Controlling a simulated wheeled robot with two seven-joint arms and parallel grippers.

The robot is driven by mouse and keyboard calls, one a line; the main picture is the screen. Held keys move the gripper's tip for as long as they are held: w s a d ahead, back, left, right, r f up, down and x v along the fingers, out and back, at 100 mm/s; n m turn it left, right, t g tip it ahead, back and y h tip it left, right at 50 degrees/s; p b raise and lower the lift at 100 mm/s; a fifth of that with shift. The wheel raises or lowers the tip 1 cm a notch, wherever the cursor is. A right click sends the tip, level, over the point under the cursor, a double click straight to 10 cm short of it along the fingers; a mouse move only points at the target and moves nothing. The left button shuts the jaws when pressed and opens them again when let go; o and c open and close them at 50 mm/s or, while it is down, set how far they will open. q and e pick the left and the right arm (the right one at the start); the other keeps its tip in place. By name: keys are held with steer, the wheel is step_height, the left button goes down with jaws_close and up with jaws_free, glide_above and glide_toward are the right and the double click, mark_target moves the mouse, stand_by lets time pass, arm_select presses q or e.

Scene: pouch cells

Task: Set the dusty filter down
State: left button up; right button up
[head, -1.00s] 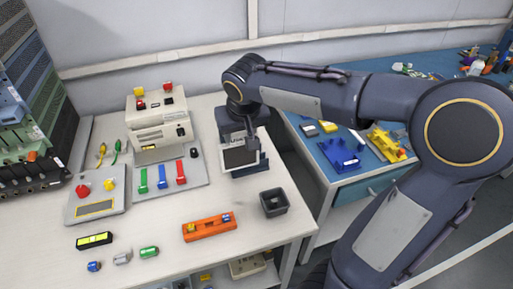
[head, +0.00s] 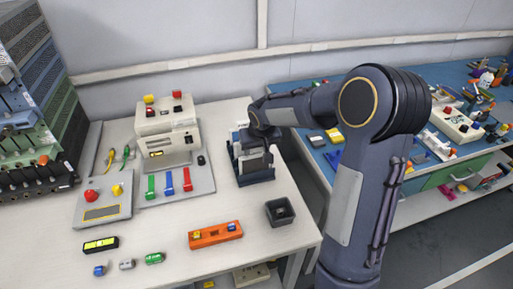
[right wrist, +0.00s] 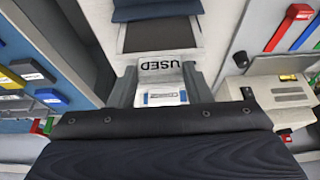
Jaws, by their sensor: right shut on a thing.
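My right gripper (head: 257,147) is shut on the dusty filter (head: 257,162), a grey panel that stands upright beneath it in the head view. The filter is at a dark blue holder (head: 258,179) on the white table, and the arm hides part of both. Whether the filter rests on the holder's floor cannot be told. In the right wrist view the two grey fingers (right wrist: 160,92) flank a white piece with a blue mark. A white label reading USED (right wrist: 168,66) shows just beyond. My left gripper is not in view.
A small dark bin (head: 280,212) and an orange tray (head: 215,235) stand nearer the front edge. A beige machine (head: 168,130) and a grey board with coloured levers (head: 170,185) are to the left. A blue table (head: 460,80) holds parts at right.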

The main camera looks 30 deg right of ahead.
steer(key=shift+f, duration=0.1)
steer(key=o, duration=0.8)
steer(key=shift+f, duration=0.1)
steer(key=o, duration=0.4)
